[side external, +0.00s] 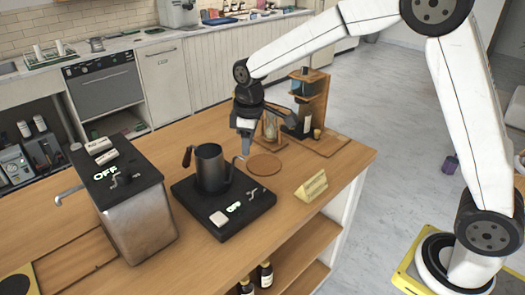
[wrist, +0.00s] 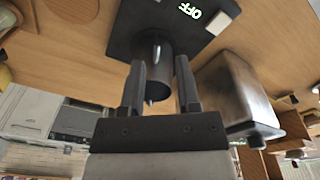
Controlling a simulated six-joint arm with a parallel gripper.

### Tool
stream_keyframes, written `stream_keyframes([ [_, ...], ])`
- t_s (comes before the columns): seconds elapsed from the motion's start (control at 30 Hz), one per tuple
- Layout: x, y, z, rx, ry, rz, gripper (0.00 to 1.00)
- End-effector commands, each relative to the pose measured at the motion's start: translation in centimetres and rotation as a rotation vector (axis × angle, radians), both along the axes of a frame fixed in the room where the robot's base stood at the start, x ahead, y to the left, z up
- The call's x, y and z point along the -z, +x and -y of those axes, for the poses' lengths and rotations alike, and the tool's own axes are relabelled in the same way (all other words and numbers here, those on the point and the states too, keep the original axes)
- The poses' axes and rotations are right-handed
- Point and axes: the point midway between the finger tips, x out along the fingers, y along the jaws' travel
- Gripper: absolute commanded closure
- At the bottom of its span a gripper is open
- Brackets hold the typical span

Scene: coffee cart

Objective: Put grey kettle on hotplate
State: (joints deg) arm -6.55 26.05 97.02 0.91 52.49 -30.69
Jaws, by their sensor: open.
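The grey kettle (side external: 211,170) stands upright on the black hotplate (side external: 252,214), its dark red handle to the left in the side view. In the wrist view the kettle (wrist: 155,48) appears beyond my gripper, between the two fingers. The hotplate (wrist: 150,14) shows behind it at the top, with a lit OFF label. My gripper (side external: 244,152) is beside the kettle, on the side away from its handle. Its fingers (wrist: 161,66) are apart with nothing gripped. I cannot tell whether a finger touches the kettle.
A metal boiler (side external: 140,222) with a dark top and tap stands left of the hotplate. A wooden coffee stand (side external: 314,105) is behind my gripper. The counter's (side external: 345,163) right end is clear.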

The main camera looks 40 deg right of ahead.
Motion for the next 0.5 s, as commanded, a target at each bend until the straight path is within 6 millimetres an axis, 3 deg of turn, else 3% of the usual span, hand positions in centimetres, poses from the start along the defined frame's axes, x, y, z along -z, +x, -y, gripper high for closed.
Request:
stream_keyframes([
  [0.5,3.5,-12.2,4.3,0.416,0.042,0.096,0.59],
])
